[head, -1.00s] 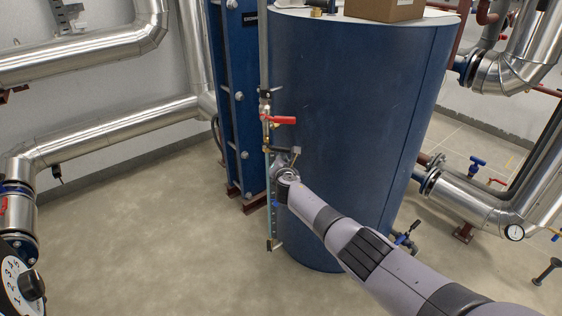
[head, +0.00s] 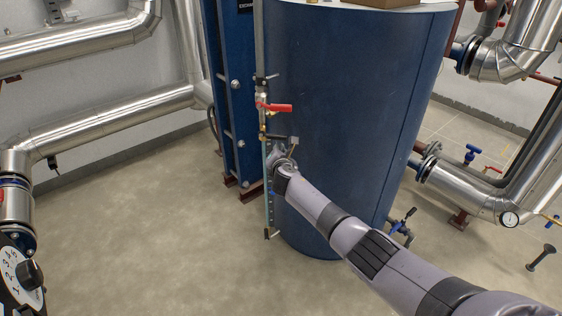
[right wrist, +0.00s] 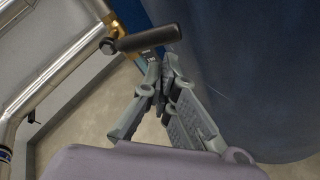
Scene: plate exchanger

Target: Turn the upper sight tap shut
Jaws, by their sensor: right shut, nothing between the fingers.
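The upper sight tap has a dark lever (head: 283,138) at the top of the sight glass (head: 268,215), on the left side of the blue tank. The lever points to the right in the head view. In the right wrist view its dark round handle (right wrist: 148,38) lies across the top. My right gripper (right wrist: 162,68) is shut and empty, with its fingertips just below the handle in that picture. I cannot tell whether they touch it. In the head view the right gripper (head: 279,153) is small and partly hidden by its own wrist. My left gripper is not in view.
A red lever (head: 273,107) sits just above the tap. The blue tank (head: 350,110) stands close behind and right of my arm. A blue frame (head: 235,90) is at the left. Silver pipes (head: 120,115) run along the wall.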

